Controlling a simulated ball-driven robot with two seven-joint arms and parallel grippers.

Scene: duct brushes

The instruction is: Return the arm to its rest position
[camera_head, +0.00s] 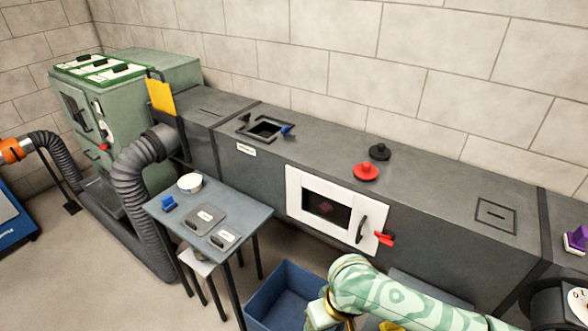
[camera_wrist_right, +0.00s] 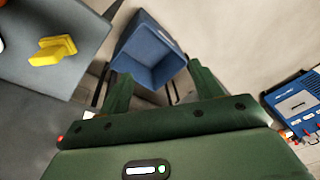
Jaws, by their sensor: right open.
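My right arm (camera_head: 385,290), pale green with a swirl pattern, comes in from the lower right in the head view. It bends at the bottom edge, in front of the duct and beside the blue bin. My right gripper (camera_wrist_right: 160,85) shows in the wrist view with its two dark green fingers spread apart and nothing between them. Beyond the fingertips is the open blue bin (camera_wrist_right: 150,42), which also shows in the head view (camera_head: 283,295). My left gripper is in neither view.
A small table (camera_head: 250,215) with a white bowl (camera_head: 190,182) and grey plates stands left of the bin. The grey duct (camera_head: 440,190) runs along the wall, with a windowed door (camera_head: 325,208). A yellow piece (camera_wrist_right: 52,50) lies on a grey surface; a blue device (camera_wrist_right: 298,105) is at right.

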